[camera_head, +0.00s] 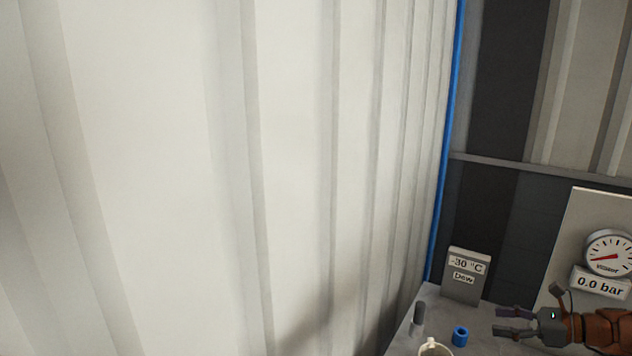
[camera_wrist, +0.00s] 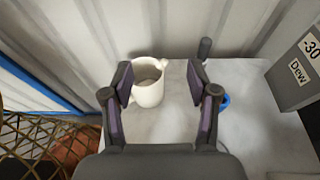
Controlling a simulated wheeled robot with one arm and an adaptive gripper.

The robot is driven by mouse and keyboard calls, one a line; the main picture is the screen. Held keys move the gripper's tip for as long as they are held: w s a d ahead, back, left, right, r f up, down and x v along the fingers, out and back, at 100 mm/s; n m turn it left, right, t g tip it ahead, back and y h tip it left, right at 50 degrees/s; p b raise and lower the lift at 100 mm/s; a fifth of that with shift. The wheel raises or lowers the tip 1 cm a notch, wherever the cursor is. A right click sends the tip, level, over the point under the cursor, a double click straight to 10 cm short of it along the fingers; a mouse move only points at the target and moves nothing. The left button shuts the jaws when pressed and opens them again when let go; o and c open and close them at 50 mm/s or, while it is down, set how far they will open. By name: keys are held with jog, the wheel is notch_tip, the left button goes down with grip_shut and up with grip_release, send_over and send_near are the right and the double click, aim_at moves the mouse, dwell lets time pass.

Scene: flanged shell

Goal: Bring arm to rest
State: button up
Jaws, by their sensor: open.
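My gripper (camera_head: 514,321) is at the lower right of the head view, its fingers pointing left over a grey bench top. In the wrist view my gripper (camera_wrist: 160,92) is open, with nothing between its fingertips. A white mug (camera_wrist: 149,84) stands on the bench beyond the fingers, partly behind the left one. The mug (camera_head: 434,347) is cut off by the bottom edge of the head view. My arm reaches in from the right edge of the head view.
A blue ring-like part (camera_head: 460,336) and a dark-handled item (camera_head: 418,318) stand on the bench (camera_head: 402,340). A grey box (camera_head: 466,277) reads "-30 °C Dew". A gauge (camera_head: 608,253) above a "0.0 bar" label is at right. A ribbed white wall (camera_head: 170,150) fills the left.

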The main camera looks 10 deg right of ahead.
jog(key=w+a+r+n+g+y+b, duration=0.1)
jog(key=w+a+r+n+g, duration=0.2)
jog(key=a, duration=0.6)
jog(key=s+a+r+n+g+h+b, duration=0.15)
jog(key=s+a+n+g, duration=0.35)
jog(key=a, duration=0.6)
jog(key=s+a+f+n+g+h+b, duration=0.1)
jog(key=s+a+n+b, duration=0.15)
jog(key=a+n, duration=0.6)
jog(key=s+a+f+n+g+h+b, duration=0.1)
jog(key=s+a+f+n+h, duration=0.1)
jog(key=s+a, duration=0.35)
jog(key=s+a+f+n+g+h+b, duration=0.1)
jog(key=s+a+f+n+g+h, duration=0.15)
jog(key=s, duration=0.55)
jog(key=s+d+f+n+h+b, duration=0.1)
jog(key=s+d+f+n+h, duration=0.1)
jog(key=s, duration=0.4)
jog(key=s+d+f+n+t+h+b, duration=0.1)
jog(key=s+d+f+n+h+b, duration=0.1)
jog(key=s, duration=0.3)
jog(key=shift+s+f+n+h, duration=0.4)
jog(key=shift+f+n, duration=0.1)
jog(key=shift+f, duration=0.15)
jog(key=shift+c, duration=0.3)
